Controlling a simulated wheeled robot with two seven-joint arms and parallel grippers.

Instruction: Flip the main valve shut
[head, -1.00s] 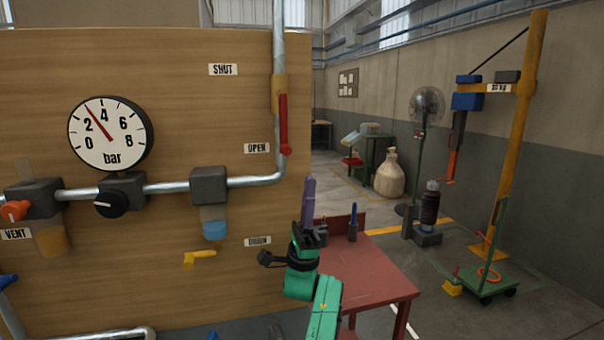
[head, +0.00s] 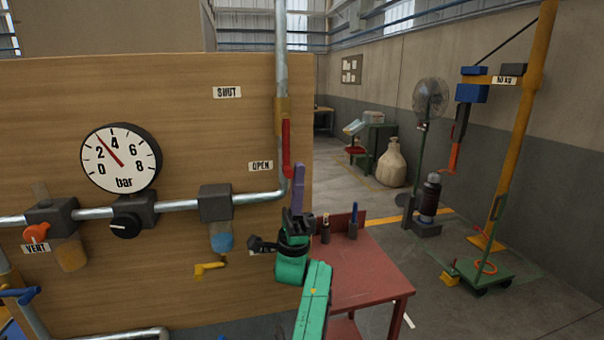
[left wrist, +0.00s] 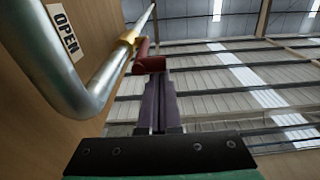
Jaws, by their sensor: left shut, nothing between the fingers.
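The main valve has a brass-coloured body (head: 282,117) on the vertical pipe. Its red lever (head: 287,148) hangs straight down, its lower end level with the OPEN label (head: 261,166). The SHUT label (head: 227,92) is higher on the board. My left gripper (head: 298,168) is shut and empty, its purple fingers pointing up just right of the lever's lower end. In the left wrist view the fingertips (left wrist: 156,77) lie just below the red lever end (left wrist: 150,64); I cannot tell whether they touch. My right gripper is not in view.
The pressure gauge (head: 121,158) reads about 3 bar. A red table (head: 365,275) stands behind my left arm.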

